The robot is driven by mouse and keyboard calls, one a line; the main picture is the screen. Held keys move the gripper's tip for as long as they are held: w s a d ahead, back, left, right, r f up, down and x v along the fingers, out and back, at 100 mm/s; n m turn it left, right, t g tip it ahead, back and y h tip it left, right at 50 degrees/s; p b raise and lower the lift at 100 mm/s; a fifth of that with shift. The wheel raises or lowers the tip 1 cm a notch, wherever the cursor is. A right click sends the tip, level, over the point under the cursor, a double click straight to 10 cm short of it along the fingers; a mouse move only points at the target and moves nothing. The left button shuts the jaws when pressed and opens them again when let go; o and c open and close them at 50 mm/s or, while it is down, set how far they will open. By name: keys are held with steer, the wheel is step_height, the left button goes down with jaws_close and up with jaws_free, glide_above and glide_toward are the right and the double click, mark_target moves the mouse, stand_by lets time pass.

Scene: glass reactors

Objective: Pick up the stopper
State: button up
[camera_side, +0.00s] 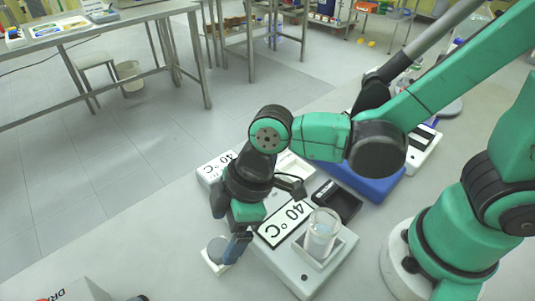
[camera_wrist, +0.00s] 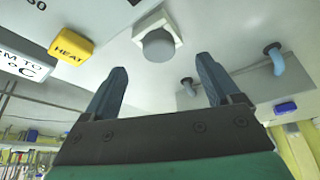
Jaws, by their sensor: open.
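The stopper looks like a grey rounded knob on a white square base; in the wrist view the stopper (camera_wrist: 158,46) lies beyond and between my fingertips. In the side view the stopper (camera_side: 217,249) is at the lower left of the heating device, partly beside my finger. My gripper (camera_wrist: 161,72) is open, with its two blue fingers spread apart and nothing between them. In the side view my gripper (camera_side: 232,238) points down close to the stopper. I cannot tell whether a finger touches it.
A heating device (camera_side: 304,273) with a 40 °C label carries a glass beaker (camera_side: 321,236) right of my gripper. A black tray (camera_side: 337,201) and a blue box (camera_side: 358,181) lie behind it. A yellow HEAT button (camera_wrist: 72,45) shows in the wrist view.

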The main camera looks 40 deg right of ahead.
mark_target(219, 247)
steer(key=shift+x, duration=2)
jaws_close()
